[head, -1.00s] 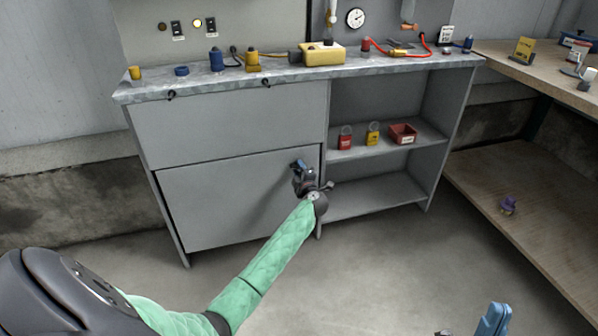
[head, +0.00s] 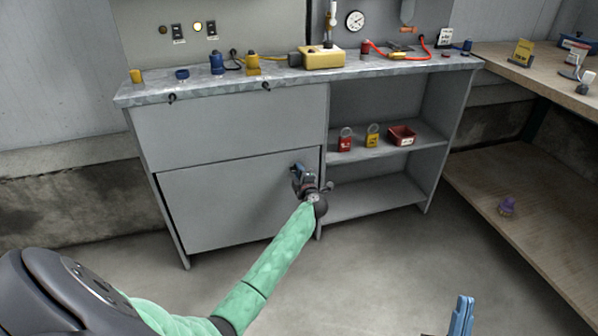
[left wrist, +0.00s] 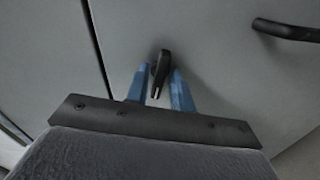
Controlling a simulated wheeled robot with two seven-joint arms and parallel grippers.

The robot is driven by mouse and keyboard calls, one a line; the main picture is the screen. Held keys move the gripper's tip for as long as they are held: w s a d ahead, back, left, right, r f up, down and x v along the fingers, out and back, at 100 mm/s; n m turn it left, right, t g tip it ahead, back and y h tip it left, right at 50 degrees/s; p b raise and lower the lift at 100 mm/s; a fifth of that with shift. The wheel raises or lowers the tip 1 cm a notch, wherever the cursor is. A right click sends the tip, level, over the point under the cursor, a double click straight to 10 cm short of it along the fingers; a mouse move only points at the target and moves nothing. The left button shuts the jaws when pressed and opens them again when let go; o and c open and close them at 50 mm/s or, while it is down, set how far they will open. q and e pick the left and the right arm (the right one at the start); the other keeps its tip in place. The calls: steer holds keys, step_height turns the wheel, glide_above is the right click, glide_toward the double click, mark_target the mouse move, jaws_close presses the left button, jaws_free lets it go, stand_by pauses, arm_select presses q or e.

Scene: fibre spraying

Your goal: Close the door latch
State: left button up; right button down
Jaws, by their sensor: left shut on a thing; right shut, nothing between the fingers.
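The grey cabinet door (head: 235,205) is the lower left panel of the cabinet and looks flush with its front. The small black latch (left wrist: 161,70) shows in the left wrist view near the door seam. My left gripper (head: 297,168) is at the door's upper right edge. In the left wrist view its blue fingers (left wrist: 158,78) are on either side of the latch, shut on it. In the head view the latch is hidden by the gripper. My right gripper (head: 463,312) is shut and empty at the bottom edge, away from the cabinet.
A black bar handle (left wrist: 287,31) sits on the panel in the left wrist view. Open shelves to the right of the door hold red and yellow padlocks (head: 372,136) and a red bin (head: 402,135). A wooden bench (head: 520,215) stands at right. The floor in front is clear.

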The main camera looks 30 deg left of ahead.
arm_select(q)
steer(key=shift+n+p, duration=0.9)
steer(key=shift+n, duration=0.3)
arm_select(e)
steer(key=w+a+f+g+h, duration=0.1)
steer(key=f+g, duration=0.3)
steer(key=f, duration=0.6)
steer(key=w+a+f+g+h, duration=0.1)
steer(key=f+g, duration=0.3)
steer(key=f, duration=0.7)
steer(key=shift+w+f, duration=0.15)
steer(key=shift+w, duration=0.7)
arm_select(q)
steer(key=o, duration=0.7)
steer(key=shift+f, duration=0.1)
arm_select(e)
steer(key=shift+a, duration=0.1)
